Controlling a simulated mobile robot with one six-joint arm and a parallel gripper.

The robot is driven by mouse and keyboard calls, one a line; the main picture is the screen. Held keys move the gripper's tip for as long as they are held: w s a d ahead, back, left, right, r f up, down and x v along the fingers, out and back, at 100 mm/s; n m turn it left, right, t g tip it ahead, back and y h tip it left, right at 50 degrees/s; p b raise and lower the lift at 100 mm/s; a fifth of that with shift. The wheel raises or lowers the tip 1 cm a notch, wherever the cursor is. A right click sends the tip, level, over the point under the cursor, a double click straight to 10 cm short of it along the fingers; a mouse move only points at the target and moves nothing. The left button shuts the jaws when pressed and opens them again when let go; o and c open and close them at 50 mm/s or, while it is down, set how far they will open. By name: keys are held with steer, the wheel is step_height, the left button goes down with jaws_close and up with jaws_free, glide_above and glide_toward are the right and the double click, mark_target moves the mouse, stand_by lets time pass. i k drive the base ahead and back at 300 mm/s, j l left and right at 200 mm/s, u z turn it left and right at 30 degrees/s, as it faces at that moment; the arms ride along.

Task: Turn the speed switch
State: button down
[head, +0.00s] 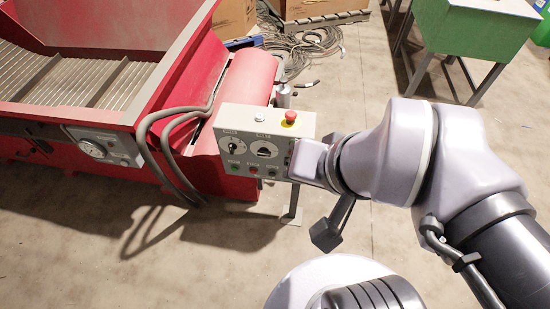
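A grey control panel (228,124) stands on a post beside the red machine. On its left half is a round white dial with a small black knob (232,146), which looks like the speed switch; its label is too small to read. The knob's pointer looks roughly upright. My gripper (297,160) is at the panel's right edge, to the right of the knob and apart from it in the picture. Its fingers are hidden or too small to make out, so I cannot tell whether it is open or touches the panel.
The panel also has a gauge (264,150), a red emergency button (291,116) and several small buttons below. The red machine (215,95) with grey hoses (147,133) is at the left. Cable scrap (305,45) and a green bin (470,32) are behind. Floor in front is clear.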

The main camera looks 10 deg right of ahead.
mark_target(232, 147)
steer(key=i+j+z, duration=0.15)
steer(key=j+z, duration=0.2)
steer(key=j, duration=1.05)
steer(key=j+z, duration=0.4)
steer(key=j, duration=1)
